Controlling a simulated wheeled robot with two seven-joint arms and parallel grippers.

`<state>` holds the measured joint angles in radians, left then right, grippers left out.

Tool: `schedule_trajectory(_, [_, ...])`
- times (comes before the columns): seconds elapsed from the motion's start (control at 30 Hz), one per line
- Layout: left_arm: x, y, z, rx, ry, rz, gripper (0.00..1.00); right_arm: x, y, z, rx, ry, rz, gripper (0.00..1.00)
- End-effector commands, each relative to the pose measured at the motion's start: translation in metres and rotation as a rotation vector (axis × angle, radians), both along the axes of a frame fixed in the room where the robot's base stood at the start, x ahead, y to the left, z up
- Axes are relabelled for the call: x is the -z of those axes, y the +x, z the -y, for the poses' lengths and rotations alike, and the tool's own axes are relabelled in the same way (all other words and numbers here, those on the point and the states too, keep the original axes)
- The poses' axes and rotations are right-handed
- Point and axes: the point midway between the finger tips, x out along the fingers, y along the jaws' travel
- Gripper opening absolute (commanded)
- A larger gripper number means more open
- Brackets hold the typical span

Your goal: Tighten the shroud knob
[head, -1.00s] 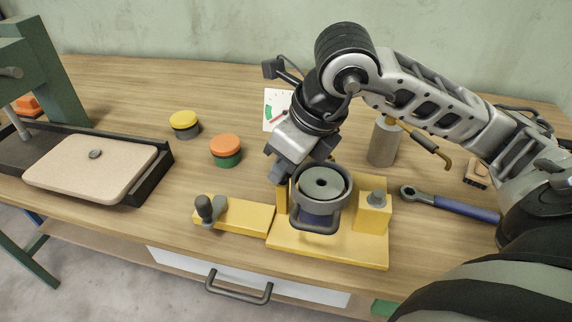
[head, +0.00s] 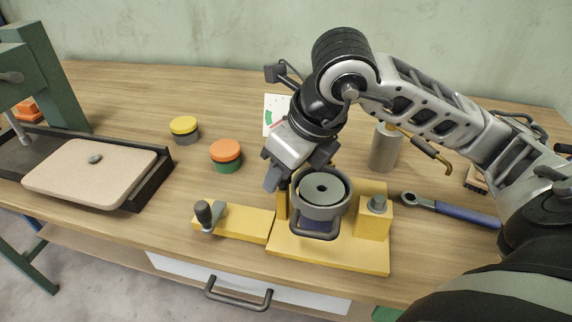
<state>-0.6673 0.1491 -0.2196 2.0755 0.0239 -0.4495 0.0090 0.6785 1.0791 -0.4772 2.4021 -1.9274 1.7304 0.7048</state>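A yellow fixture (head: 330,256) stands near the table's front edge. On it sits a grey round ring (head: 344,206) around a pale green-grey disc (head: 321,188) with a dark centre hole; a dark U-shaped handle shows at its front. I cannot tell for sure which of these is the shroud knob. My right gripper (head: 297,169) is open just behind and left of the ring, fingers apart, pointing down; contact is unclear. My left gripper is out of view.
Behind left stand an orange-topped (head: 226,150) and a yellow-topped container (head: 184,125). A black tray (head: 150,180) with a beige board is at far left.

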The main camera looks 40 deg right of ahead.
Motion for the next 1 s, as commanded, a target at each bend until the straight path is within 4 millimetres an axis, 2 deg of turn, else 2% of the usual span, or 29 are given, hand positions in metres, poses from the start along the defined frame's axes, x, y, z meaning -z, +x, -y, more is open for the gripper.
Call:
schedule_trajectory(0.13, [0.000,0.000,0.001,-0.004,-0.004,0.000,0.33,-0.004,-0.001,0.001,0.000,-0.001,0.001,0.47])
schedule_trajectory(0.23, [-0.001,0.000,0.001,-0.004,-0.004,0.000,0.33,-0.016,-0.005,0.002,-0.001,0.000,0.004,0.47])
schedule_trajectory(0.7, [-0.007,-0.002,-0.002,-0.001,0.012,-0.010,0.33,-0.117,-0.045,0.014,0.001,0.000,0.007,0.47])
schedule_trajectory(0.83, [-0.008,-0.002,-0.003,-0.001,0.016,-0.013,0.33,-0.136,-0.052,0.016,0.002,0.000,0.004,0.47])
schedule_trajectory(1.0, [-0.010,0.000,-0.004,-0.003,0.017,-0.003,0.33,-0.146,-0.058,0.018,0.000,0.001,0.002,0.47])
